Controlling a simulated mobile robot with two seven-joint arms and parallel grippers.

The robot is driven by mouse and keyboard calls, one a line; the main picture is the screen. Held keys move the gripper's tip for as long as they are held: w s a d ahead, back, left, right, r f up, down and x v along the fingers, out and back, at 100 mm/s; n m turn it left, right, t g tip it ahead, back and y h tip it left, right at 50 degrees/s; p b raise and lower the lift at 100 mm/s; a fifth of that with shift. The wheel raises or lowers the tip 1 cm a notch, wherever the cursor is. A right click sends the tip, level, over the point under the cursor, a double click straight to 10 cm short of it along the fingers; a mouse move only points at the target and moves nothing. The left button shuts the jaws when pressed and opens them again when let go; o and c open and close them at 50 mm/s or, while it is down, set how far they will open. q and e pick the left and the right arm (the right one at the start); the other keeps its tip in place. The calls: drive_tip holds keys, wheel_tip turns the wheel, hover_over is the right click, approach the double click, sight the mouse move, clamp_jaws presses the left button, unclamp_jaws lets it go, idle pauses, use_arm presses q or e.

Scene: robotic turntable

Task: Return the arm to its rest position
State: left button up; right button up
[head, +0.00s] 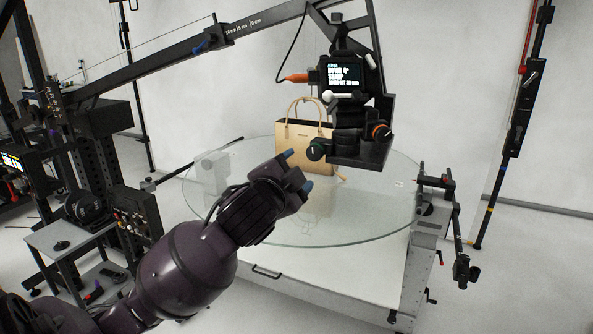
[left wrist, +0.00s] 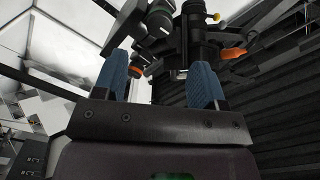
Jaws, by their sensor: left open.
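My left arm comes in from the lower left in the head view. My left gripper (head: 298,170) is over the near part of the round glass turntable (head: 240,222), below and left of the camera rig. In the left wrist view the two blue fingertips of my left gripper (left wrist: 162,85) stand wide apart with nothing between them. A tan handbag (head: 303,143) with two upright handles stands on the glass behind the gripper. The gripper looks apart from the bag in the picture. My right gripper does not show.
A black camera rig (head: 345,110) with a lit screen and knobs hangs over the turntable from a long boom (head: 190,45). A cart (head: 75,240) stands at the left. A pole stand (head: 515,110) is at the right. White floor is open at the lower right.

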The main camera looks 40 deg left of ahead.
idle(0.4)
use_arm(q)
drive_tip(key=d+f+n+h, duration=0.1)
drive_tip(key=d+f+h, duration=0.15)
drive_tip(key=f, duration=0.85)
drive_tip(key=d+f+n+h, duration=0.2)
drive_tip(key=f+h, duration=0.1)
drive_tip(key=f, duration=0.8)
drive_tip(key=s+d+f+n+g, duration=0.1)
drive_tip(key=s+f+n+g, duration=0.1)
drive_tip(key=s+f, duration=0.7)
drive_tip(key=s+d+f+n+g+y+b, duration=0.1)
drive_tip(key=s+d+f+n+g, duration=0.1)
drive_tip(key=s+f, duration=0.8)
wheel_tip(320, 180, down, 4)
drive_tip(key=shift+d+r+g, duration=0.1)
drive_tip(key=shift+d+g, duration=0.2)
drive_tip(key=shift+g, duration=0.6)
